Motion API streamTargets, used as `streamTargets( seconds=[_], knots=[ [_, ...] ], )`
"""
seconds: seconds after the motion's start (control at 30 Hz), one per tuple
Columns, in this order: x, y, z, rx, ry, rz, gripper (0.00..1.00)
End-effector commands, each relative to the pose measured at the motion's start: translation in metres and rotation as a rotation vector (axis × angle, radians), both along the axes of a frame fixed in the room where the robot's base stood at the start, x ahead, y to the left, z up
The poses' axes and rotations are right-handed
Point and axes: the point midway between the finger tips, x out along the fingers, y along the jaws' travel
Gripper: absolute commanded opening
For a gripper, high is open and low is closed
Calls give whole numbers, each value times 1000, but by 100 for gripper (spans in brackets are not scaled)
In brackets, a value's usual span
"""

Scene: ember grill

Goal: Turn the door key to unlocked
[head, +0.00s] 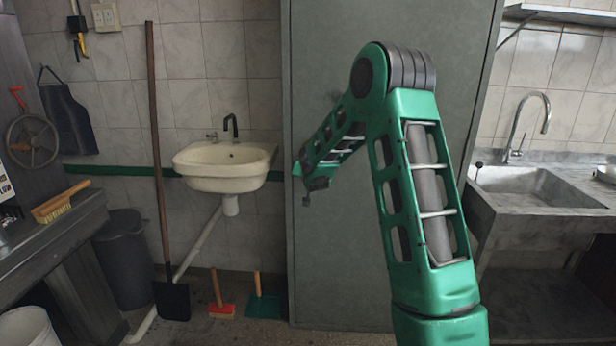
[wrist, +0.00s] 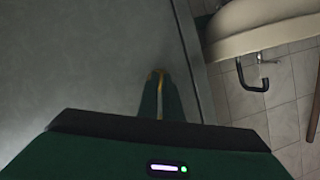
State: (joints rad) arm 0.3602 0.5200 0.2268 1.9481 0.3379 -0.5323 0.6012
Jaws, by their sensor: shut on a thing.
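The grey metal door (head: 320,270) stands tall in the middle of the head view. It also fills the left of the wrist view (wrist: 70,60). My gripper (head: 306,198) is at the left part of the door in the head view, reached out from my green arm. In the wrist view my gripper's two dark green fingers (wrist: 160,92) are close together, shut on a small brass-coloured door key (wrist: 159,72) at the door's face. Only a thin sliver of the key shows between the fingers. The lock behind it is hidden, and I cannot tell the key's angle.
A white washbasin (head: 222,165) with a black tap hangs on the tiled wall left of the door. A long-handled shovel (head: 158,160) leans there. A grey bin (head: 125,260) and a counter with a brush (head: 60,202) are further left. A concrete sink (head: 535,190) is at right.

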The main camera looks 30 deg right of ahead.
Motion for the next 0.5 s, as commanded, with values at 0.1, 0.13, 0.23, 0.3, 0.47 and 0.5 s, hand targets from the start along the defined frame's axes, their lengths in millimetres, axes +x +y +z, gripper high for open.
streamTargets(
  seconds=[0.1, 0.13, 0.23, 0.3, 0.47, 0.5],
  knots=[
    [-1, 1, -4, -84, 67, 0, 0],
    [-1, 2, -4, -104, 81, 0, 0],
    [0, 2, -4, -167, 123, 0, 0],
    [0, 2, -4, -205, 149, 0, 0],
    [0, 2, -5, -275, 199, 0, 0],
    [0, 2, -5, -288, 208, 0, 0]
  ],
)
